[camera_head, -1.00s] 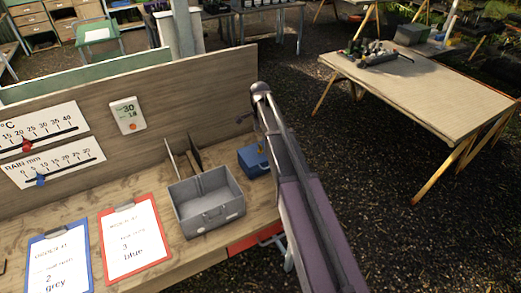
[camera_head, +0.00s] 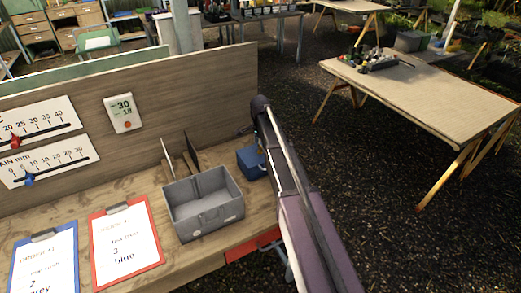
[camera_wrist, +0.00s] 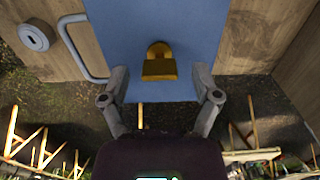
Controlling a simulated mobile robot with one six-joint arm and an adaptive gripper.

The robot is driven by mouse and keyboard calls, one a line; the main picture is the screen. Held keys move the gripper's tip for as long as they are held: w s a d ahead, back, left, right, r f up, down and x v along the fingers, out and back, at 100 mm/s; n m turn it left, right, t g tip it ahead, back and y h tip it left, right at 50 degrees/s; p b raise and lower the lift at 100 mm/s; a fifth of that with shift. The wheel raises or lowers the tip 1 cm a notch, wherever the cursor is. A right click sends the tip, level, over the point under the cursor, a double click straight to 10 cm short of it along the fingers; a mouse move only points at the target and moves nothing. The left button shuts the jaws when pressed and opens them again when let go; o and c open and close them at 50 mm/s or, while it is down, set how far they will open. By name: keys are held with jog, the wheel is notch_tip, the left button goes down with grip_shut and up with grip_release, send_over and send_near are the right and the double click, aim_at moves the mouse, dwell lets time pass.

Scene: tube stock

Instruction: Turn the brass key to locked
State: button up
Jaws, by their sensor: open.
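The brass key (camera_wrist: 160,62) shows in the wrist view as a golden piece with a rounded top and a broad block, against a blue face (camera_wrist: 150,22). My gripper (camera_wrist: 160,78) is open, with one finger on each side of the key and a gap on both sides; neither finger appears to touch it. In the head view a small blue box (camera_head: 249,162) stands on the bench beside my arm. My arm hides part of the box, and the key and fingertips cannot be made out there.
A round lock-like disc (camera_wrist: 34,35) and a curved handle (camera_wrist: 82,50) lie left of the key. A grey metal box (camera_head: 203,205) stands left of the blue box. Red (camera_head: 125,240) and blue (camera_head: 45,260) clipboards lie farther left. A wooden back panel (camera_head: 190,90) rises behind.

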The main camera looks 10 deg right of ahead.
jog(key=shift+f, duration=0.3)
grip_shut()
dwell(0.3)
